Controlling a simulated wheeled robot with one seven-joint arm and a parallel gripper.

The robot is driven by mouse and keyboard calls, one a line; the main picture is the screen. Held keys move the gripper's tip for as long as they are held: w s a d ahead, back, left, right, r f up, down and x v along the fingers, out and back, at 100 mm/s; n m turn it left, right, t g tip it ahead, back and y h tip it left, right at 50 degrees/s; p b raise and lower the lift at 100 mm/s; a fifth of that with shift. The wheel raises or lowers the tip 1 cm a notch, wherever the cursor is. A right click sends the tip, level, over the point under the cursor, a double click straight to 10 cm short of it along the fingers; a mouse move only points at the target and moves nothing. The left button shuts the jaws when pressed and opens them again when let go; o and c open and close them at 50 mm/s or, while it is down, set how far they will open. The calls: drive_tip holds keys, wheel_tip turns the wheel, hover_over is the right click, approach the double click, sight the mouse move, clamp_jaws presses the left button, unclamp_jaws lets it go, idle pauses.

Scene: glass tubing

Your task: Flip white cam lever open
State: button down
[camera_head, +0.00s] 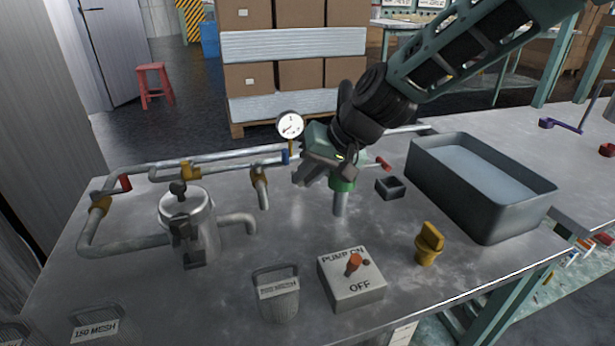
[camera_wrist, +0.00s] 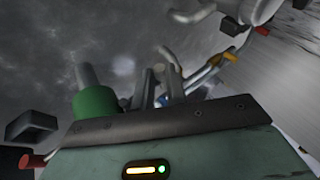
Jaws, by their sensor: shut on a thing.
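My gripper (camera_head: 303,178) is above the middle of the bench, beside a short pipe with a green collar (camera_head: 342,185). In the wrist view its two fingers (camera_wrist: 158,88) are close together, and the green collar (camera_wrist: 95,103) is just left of them. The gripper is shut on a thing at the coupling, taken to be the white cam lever. The jaws and gripper body hide it, so its shape and angle cannot be made out.
A pressure gauge (camera_head: 290,125) and pipes stand behind the gripper. A metal filter housing (camera_head: 190,225) is at left. A grey tub (camera_head: 485,215) is at right.

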drive_tip(key=c, duration=1.4)
unclamp_jaws()
drive_tip(key=shift+r, duration=0.15)
drive_tip(key=p+v, duration=0.3)
drive_tip(key=v, duration=1.4)
drive_tip(key=s+d+f+n+g+h, duration=0.15)
drive_tip(key=s+f, duration=0.25)
drive_tip(key=s, duration=0.4)
drive_tip(key=s+d+f+n+g+h, duration=0.1)
drive_tip(key=s+f+n+h, duration=0.2)
drive_tip(key=s, duration=0.5)
drive_tip(key=s+d+f+n+g+h, duration=0.1)
drive_tip(key=s+f+h, duration=0.1)
drive_tip(key=s+f, duration=0.5)
wheel_tip(320, 180, up, 26)
drive_tip(key=s+p, duration=0.1)
drive_tip(key=p, duration=2.3)
